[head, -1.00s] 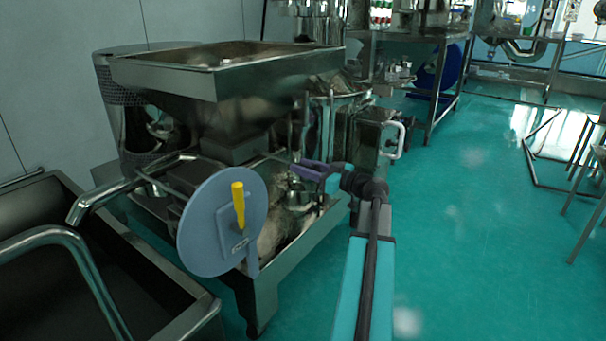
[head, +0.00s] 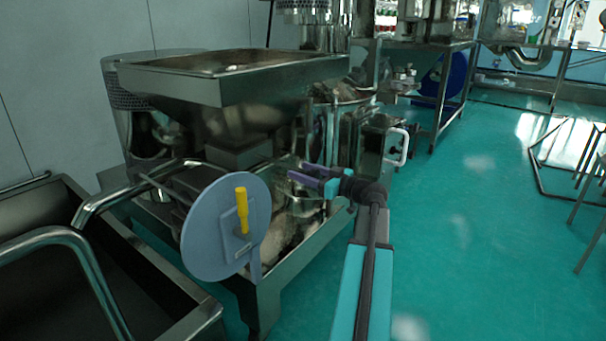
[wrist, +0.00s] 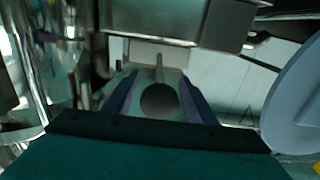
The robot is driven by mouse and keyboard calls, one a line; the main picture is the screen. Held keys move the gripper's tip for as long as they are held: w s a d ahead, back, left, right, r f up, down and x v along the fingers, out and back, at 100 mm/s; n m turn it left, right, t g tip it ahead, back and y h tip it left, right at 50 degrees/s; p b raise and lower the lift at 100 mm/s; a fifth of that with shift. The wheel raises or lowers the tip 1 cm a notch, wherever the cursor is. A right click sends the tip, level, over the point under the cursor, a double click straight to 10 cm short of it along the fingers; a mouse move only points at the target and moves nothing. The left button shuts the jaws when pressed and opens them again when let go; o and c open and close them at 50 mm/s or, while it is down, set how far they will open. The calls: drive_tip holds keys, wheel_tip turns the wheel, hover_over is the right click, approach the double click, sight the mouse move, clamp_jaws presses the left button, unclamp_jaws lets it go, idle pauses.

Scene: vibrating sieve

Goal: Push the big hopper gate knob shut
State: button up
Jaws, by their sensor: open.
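The big hopper (head: 190,82) is a wide steel funnel on the machine at the left, with a narrow neck below it. My gripper (head: 298,177), with purple fingers, is at the right of the neck, a little lower than the funnel, pointing left. In the wrist view my gripper (wrist: 159,84) is open, its fingers apart with nothing clearly held. Ahead of it, under the hopper's steel wall (wrist: 185,18), is a pale block (wrist: 160,52) with a thin upright piece in line with the finger gap. I cannot tell whether this is the gate knob. No knob is clear in the head view.
A grey-blue disc (head: 205,240) with a yellow handle (head: 241,210) stands in front of the machine; its edge shows in the wrist view (wrist: 296,100). A steel trough with curved pipes (head: 85,275) is at lower left.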

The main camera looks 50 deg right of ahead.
drive_tip(key=s+d+p, duration=0.1)
drive_tip(key=s+p, duration=0.2)
drive_tip(key=s, duration=1)
drive_tip(key=shift+s, duration=0.35)
